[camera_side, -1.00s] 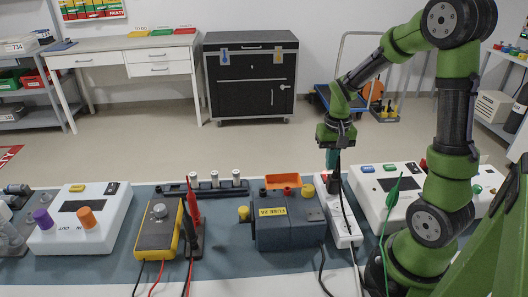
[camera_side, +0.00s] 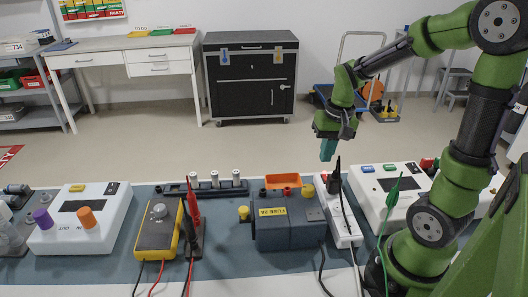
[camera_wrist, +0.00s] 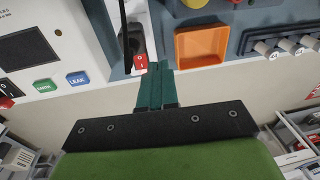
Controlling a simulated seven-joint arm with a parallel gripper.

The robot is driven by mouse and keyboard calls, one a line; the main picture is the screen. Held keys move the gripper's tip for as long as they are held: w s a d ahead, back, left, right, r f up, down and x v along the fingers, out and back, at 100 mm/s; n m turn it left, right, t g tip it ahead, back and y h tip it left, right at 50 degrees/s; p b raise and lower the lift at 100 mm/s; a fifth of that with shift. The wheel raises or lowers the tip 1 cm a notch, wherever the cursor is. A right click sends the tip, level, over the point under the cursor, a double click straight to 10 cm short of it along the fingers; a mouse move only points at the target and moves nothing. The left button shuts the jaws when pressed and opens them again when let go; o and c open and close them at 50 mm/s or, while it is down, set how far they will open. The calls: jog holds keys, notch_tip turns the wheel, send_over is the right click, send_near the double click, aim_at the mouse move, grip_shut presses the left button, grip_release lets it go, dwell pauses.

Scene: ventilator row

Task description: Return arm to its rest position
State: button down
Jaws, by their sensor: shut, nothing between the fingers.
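My gripper (camera_side: 327,149) is at the end of my green and black arm, raised above the back edge of the bench. Its teal fingers are shut with nothing between them. They also show in the wrist view (camera_wrist: 156,75), pressed side by side. Below the gripper in the side view is a white power strip (camera_side: 345,222) with a black plug (camera_side: 334,180) standing in it. A gap shows between the fingers and the plug. In the wrist view the strip's red switch (camera_wrist: 140,62) shows just past the fingertips.
An orange tray (camera_side: 282,181) and a blue-grey fuse box (camera_side: 285,232) stand left of the strip. The air above the bench is clear.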

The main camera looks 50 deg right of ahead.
jog(key=s+a+r+n+t, duration=0.2)
jog(key=a+r+t, duration=0.1)
jog(key=a+r, duration=0.2)
jog(key=s+a+r+n+t+y, duration=0.1)
jog(key=s+a+r+n+t, duration=0.1)
jog(key=a+r, duration=0.4)
jog(key=a, duration=0.3)
jog(key=shift+s+a+t+y, duration=0.2)
jog(key=shift+a+t+y, duration=0.1)
jog(key=shift+t, duration=0.1)
jog(key=w+d+f+m+g, duration=0.2)
jog(key=d+m, duration=0.4)
jog(key=m, duration=0.1)
jog(key=w+d+f+m+g, duration=0.1)
jog(key=w+d+m+g, duration=0.1)
jog(key=d+m, duration=0.5)
jog(key=w+d+f+m+g+h, duration=0.1)
jog(key=w+d+f+m+g, duration=0.1)
jog(key=d+m+g, duration=0.2)
jog(key=d+m, duration=0.3)
jog(key=m, duration=0.1)
jog(key=shift+d+f+m, duration=0.15)
jog(key=shift+f+m, duration=0.15)
jog(key=shift+f, duration=0.05)
